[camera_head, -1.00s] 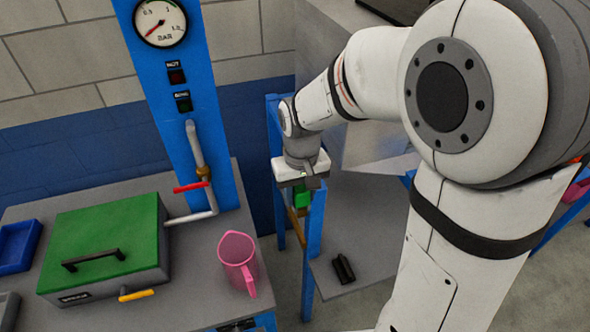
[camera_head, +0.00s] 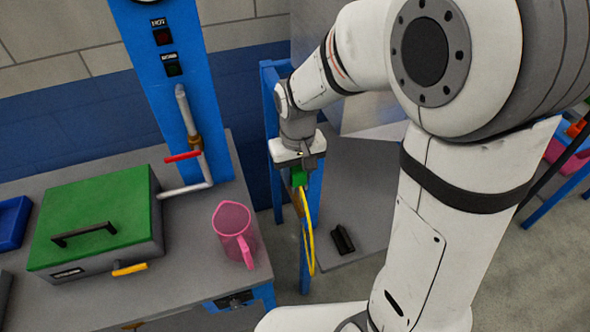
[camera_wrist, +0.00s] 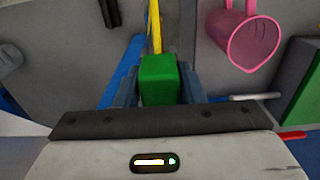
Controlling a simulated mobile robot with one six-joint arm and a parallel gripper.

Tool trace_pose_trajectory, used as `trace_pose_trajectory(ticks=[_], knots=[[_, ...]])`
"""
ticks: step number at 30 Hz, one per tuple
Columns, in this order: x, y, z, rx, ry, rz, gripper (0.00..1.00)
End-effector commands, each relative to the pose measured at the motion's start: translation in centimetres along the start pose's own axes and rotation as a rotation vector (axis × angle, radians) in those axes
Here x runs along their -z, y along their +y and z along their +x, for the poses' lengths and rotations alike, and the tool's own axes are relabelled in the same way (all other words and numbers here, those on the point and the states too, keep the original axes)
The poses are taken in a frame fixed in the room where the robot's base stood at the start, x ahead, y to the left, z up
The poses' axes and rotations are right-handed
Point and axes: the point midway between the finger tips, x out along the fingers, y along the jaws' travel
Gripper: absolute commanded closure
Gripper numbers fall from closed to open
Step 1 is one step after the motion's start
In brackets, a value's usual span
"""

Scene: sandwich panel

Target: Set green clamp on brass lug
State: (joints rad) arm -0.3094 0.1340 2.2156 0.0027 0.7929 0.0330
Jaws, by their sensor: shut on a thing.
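My gripper (camera_head: 297,168) is shut on the green clamp (camera_head: 300,178), holding it beside the blue frame in the head view. In the wrist view the green clamp (camera_wrist: 159,80) sits between both fingers. A yellow cable (camera_head: 307,235) hangs from the clamp in a loose curve; it also shows in the wrist view (camera_wrist: 155,25). I cannot make out the brass lug for certain. A small brownish piece near the blue frame is mostly hidden behind the clamp and cable.
A pink jug (camera_head: 233,230) stands on the grey bench left of my gripper, near a green-lidded box (camera_head: 90,215). A red-handled valve (camera_head: 183,156) and pipe rise behind. A black object (camera_head: 342,239) lies on the grey shelf at right. Blue frame posts (camera_head: 272,110) stand close by.

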Motion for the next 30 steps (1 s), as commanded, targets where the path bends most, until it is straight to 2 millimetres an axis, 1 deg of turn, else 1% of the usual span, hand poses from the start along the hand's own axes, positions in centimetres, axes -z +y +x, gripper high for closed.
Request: trace_pose_trajectory(ticks=[1, 18, 24, 30], knots=[[0.0, 0.0, 0.7, 0.0, 0.0, 0.0, 0.91], [0.0, -0.1, 5.3, 0.0, 0.0, -0.002, 0.91], [0.0, -0.1, 6.1, 0.0, 0.001, -0.002, 0.91], [0.0, -0.1, 6.1, 0.0, 0.001, -0.003, 0.91]])
